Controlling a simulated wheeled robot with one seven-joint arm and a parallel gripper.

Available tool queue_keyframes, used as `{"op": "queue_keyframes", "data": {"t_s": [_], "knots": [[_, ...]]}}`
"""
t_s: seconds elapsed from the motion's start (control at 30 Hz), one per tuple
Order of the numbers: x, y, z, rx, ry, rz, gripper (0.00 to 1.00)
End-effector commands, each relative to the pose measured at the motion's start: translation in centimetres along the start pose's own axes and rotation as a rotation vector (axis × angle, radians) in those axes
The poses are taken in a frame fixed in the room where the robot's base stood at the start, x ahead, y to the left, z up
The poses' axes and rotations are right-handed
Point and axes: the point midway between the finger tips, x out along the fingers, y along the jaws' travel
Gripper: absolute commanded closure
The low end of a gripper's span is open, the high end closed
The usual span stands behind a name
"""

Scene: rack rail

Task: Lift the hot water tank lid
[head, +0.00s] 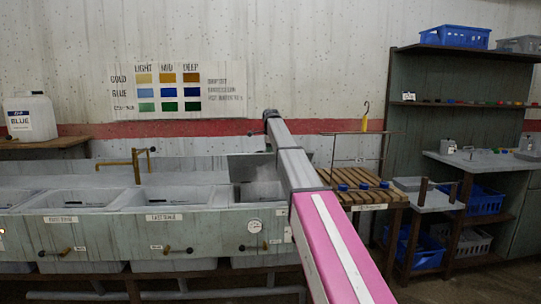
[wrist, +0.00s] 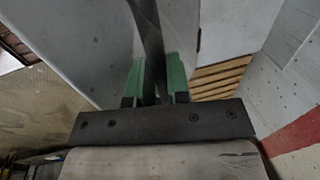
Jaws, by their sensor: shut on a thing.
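The hot water tank (head: 240,225) is the right-hand basin of the sink row in the head view, with a round dial on its front. A grey panel that looks like its lid (head: 245,167) stands tilted up at the back, and the tank's inside shows below it. My arm crosses in front of the right part and hides it. In the wrist view my gripper (wrist: 160,85) has green fingers shut on a dark bar, the lid handle (wrist: 148,25). Grey lid surface (wrist: 75,40) fills the upper left there. The head view does not clearly show my gripper.
A slatted wooden rack (head: 350,180) with blue-topped items stands right of the tank. Other basins (head: 165,197) with brass taps lie to the left. Shelves with blue crates (head: 455,36) stand at far right. A white jug (head: 30,117) is at far left.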

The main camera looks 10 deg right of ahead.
Motion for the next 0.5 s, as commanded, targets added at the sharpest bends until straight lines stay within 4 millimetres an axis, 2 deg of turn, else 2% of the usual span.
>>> {"op": "queue_keyframes", "data": {"t_s": [0.4,0.43,0.5], "knots": [[0.34,-0.32,-0.05,0.006,0.001,-0.001,1.0],[0.34,-0.32,-0.05,0.006,0.001,-0.001,0.8],[0.29,-0.31,-0.05,0.005,0.001,-0.001,0.58]]}}
